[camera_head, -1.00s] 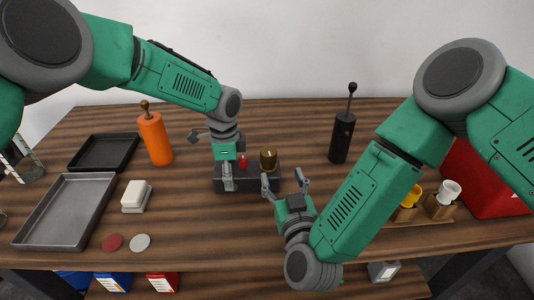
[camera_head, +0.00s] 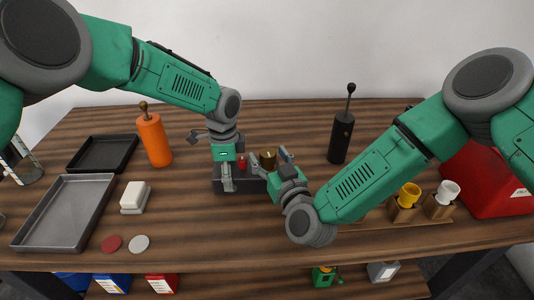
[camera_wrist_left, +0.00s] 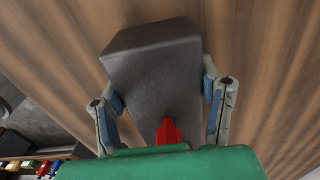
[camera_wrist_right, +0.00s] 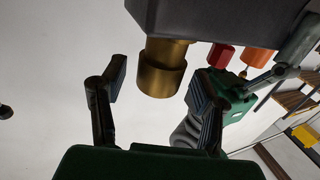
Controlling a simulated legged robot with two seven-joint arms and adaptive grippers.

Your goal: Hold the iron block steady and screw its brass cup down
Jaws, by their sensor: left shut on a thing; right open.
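The dark iron block (camera_head: 256,186) lies on the wooden table, with a red piece (camera_head: 242,163) and the brass cup (camera_head: 268,158) on its top. My left gripper (camera_head: 227,178) is shut on the block; the left wrist view shows its fingers on both sides of the block (camera_wrist_left: 150,65). My right gripper (camera_head: 270,157) is open at the cup. In the right wrist view the brass cup (camera_wrist_right: 160,75) stands out from the block (camera_wrist_right: 210,15), between the two spread fingers and apart from them. A narrower brass stem shows between cup and block.
An orange bottle (camera_head: 153,140) and a black bottle (camera_head: 342,137) stand behind. Trays (camera_head: 65,212) and a white block (camera_head: 134,196) are at left. Wooden holders with a yellow cup (camera_head: 409,194) and a white cup (camera_head: 447,190), and a red case (camera_head: 485,178), are at right.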

